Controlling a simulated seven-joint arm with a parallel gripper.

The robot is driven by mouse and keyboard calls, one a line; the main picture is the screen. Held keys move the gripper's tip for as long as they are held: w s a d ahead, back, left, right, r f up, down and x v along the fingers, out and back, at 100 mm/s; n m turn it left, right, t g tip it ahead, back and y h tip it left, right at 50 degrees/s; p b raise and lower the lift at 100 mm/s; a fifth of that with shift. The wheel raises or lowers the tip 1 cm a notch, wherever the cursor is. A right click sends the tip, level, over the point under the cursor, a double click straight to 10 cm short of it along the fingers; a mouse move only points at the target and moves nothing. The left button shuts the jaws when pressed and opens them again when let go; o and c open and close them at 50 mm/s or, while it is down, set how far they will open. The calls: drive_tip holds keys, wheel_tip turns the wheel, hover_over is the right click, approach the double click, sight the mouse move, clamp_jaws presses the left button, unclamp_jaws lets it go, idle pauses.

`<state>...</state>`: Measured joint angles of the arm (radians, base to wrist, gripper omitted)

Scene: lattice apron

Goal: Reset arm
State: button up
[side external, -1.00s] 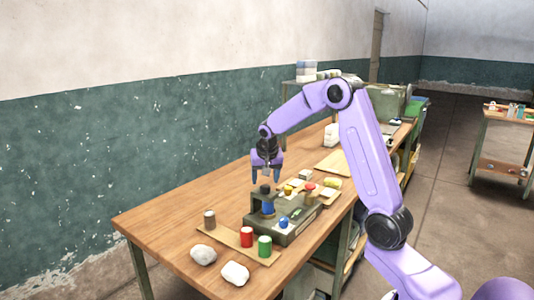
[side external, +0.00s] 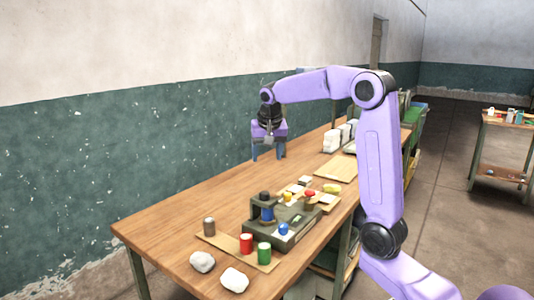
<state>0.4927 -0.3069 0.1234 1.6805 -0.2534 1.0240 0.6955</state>
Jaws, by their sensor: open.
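My gripper (side external: 268,156) is open and empty, its fingers pointing down. It hangs in the air above the far part of the wooden table (side external: 185,215), beyond the dark grey block stand (side external: 295,238). Nothing is between its fingers. The stand holds a blue cylinder with a dark top (side external: 267,209) at its left and a small blue knob (side external: 283,229) at its front.
A brown strip carries a brown (side external: 209,226), a red (side external: 246,243) and a green (side external: 264,253) cylinder. Two white lumps (side external: 203,262) lie in front. Small yellow and red pieces lie behind the stand. A wooden board (side external: 336,169) and white blocks (side external: 332,141) are farther back.

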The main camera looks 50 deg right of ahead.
idle(0.3)
drive_tip(key=s+a+f+n+y, duration=0.25)
drive_tip(key=s+a+n, duration=0.3)
drive_tip(key=a, duration=0.45)
drive_tip(key=s+a+f+n+y, duration=0.1)
drive_tip(key=s+a+f+n, duration=0.2)
drive_tip(key=s+a+n, duration=0.5)
drive_tip(key=s+a+f+n+g, duration=0.1)
drive_tip(key=s+f+n, duration=0.1)
drive_tip(key=s, duration=0.4)
drive_tip(key=s+a+f+n+g, duration=0.1)
drive_tip(key=s+a+f+n, duration=0.1)
drive_tip(key=s, duration=0.5)
drive_tip(key=s+a+f+n+g, duration=0.1)
drive_tip(key=s+a+f+n, duration=0.1)
drive_tip(key=s+n, duration=0.2)
drive_tip(key=s, duration=0.2)
drive_tip(key=shift+s, duration=0.4)
